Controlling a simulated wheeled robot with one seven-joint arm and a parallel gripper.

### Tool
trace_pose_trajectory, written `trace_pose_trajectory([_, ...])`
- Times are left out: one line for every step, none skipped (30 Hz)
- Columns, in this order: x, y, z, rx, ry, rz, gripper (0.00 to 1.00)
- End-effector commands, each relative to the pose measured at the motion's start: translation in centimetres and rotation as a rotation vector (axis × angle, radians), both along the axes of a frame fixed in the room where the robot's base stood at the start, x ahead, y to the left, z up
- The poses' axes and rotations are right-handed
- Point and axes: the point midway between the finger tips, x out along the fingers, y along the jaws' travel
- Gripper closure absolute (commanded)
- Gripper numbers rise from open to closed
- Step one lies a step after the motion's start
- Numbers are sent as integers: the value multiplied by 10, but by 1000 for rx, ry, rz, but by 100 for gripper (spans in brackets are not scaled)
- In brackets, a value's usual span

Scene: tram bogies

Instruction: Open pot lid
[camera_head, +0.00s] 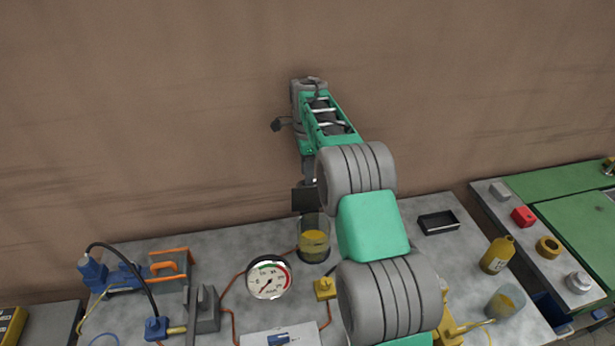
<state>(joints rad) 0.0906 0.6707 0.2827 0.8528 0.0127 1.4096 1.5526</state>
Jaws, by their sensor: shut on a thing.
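A see-through pot (314,252) with yellow contents stands on the grey workbench, left of my arm. My gripper (306,212) points down at the pot's top, at the end of my green and grey arm. Its dark body shows just above the pot. It is shut on the pot lid, but the fingertips and the lid are too small and dark to make out clearly. I cannot tell whether the lid touches the pot's rim.
A round gauge (269,277) stands left of the pot, with copper pipes around it. A yellow fitting (325,288) is just in front. A black tray (438,223), a yellow bottle (497,255) and a beaker (505,302) stand at right. The wall (150,130) rises behind.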

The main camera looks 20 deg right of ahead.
Motion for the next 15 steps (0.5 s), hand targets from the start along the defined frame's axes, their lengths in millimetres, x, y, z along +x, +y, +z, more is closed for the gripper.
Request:
trace_pose_trajectory([4,-1,12,-1,-15,0,62])
trace_pose_trajectory([4,-1,19,-1,-16,0,62])
trace_pose_trajectory([5,-1,28,-1,-15,0,62])
trace_pose_trajectory([5,-1,34,-1,-14,0,62])
trace_pose_trajectory([5,0,39,-1,-13,0,62])
trace_pose_trajectory([5,0,50,-1,-10,1,62])
trace_pose_trajectory([5,0,56,-1,-9,0,62])
trace_pose_trajectory([5,0,59,-1,-8,0,62])
trace_pose_trajectory([5,0,63,-1,-7,1,62])
trace_pose_trajectory([5,0,64,0,-6,1,62])
trace_pose_trajectory([5,-1,65,0,-5,1,62])
trace_pose_trajectory([5,-1,65,0,-4,0,62])
trace_pose_trajectory([5,-1,65,0,-4,0,62])
trace_pose_trajectory([5,-1,65,0,-3,0,62])
trace_pose_trajectory([5,0,65,0,-3,0,62])
